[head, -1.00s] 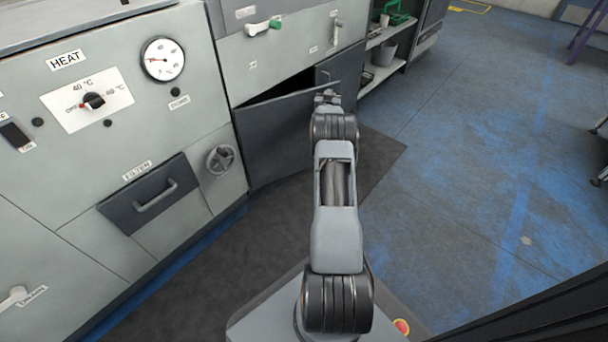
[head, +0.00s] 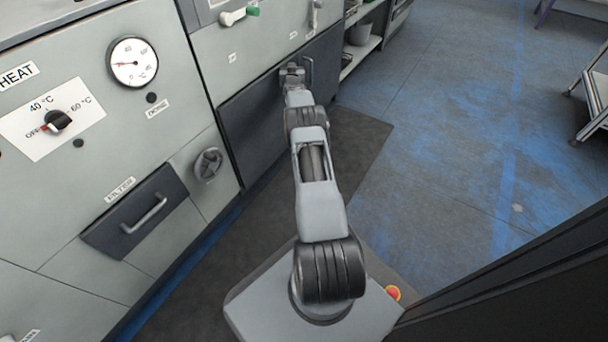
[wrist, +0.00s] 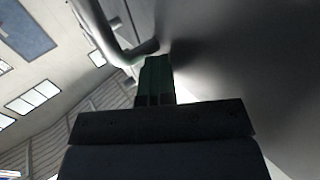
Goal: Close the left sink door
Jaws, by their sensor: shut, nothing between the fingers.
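The left sink door (head: 255,125) is a dark grey panel low in the grey cabinet. It now looks flush with the cabinet front, with no dark gap along its top edge. The right sink door (head: 325,70) is beside it, with a vertical bar handle. My gripper (head: 291,70) is at the upper right of the left door, near the seam between the doors. In the wrist view my gripper (wrist: 155,80) shows green fingers together, close to a grey door surface (wrist: 250,70) and a curved bar handle (wrist: 100,35). Whether the fingertips touch the door is unclear.
A filter drawer (head: 135,212) and a round valve knob (head: 208,164) are to the left on the cabinet. A dark mat (head: 345,150) lies on the floor before the doors. Blue floor (head: 450,130) to the right is open, with a metal step stand (head: 592,105) at the edge.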

